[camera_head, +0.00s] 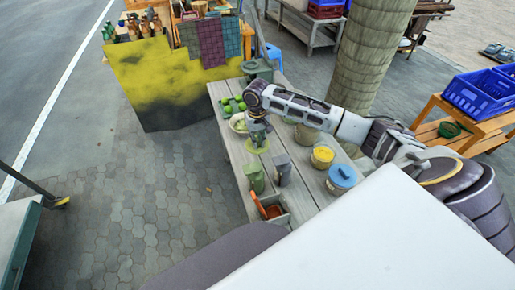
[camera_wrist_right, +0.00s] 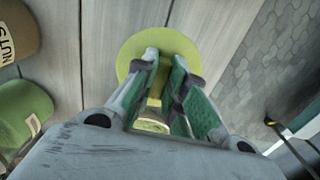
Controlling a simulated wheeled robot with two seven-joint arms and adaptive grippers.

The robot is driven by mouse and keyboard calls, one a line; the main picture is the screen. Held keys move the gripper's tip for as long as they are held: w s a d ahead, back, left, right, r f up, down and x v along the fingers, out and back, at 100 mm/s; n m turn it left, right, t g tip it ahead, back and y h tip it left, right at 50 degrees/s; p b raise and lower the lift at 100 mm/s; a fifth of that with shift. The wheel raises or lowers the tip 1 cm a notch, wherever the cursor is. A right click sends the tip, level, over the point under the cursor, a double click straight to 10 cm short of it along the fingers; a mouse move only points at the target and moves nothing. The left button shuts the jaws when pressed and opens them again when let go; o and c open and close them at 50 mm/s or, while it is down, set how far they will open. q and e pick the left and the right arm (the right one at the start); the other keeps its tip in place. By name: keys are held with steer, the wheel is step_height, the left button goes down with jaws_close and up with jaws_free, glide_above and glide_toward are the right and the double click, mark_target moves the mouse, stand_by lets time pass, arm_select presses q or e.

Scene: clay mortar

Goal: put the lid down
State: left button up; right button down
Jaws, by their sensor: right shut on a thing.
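A round yellow-green lid (camera_head: 257,147) is held above the wooden table (camera_head: 229,148). My right gripper (camera_head: 257,137) is shut on it from above; the exact contact is partly hidden by the fingers. In the right wrist view the lid (camera_wrist_right: 178,42) shows beyond the two green-padded fingertips (camera_wrist_right: 162,72), with grey planks below it. I cannot tell how high it is above the planks. My left gripper is not in view.
Near the lid are a pale bowl (camera_head: 237,124), green fruit (camera_head: 232,106), a green container (camera_head: 254,179) and a grey object (camera_head: 283,172). A yellow-filled pot (camera_head: 322,155), a blue-lidded pot (camera_head: 341,177) and a box (camera_head: 279,217) stand farther along. Bare planks show between them.

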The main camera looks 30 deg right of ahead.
steer(key=shift+f, duration=0.1)
step_height(320, 180, down, 4)
steer(key=shift+r, duration=0.2)
steer(key=shift+f, duration=0.55)
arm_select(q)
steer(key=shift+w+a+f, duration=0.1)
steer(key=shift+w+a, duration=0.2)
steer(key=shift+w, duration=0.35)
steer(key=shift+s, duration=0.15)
arm_select(e)
steer(key=shift+f, duration=0.15)
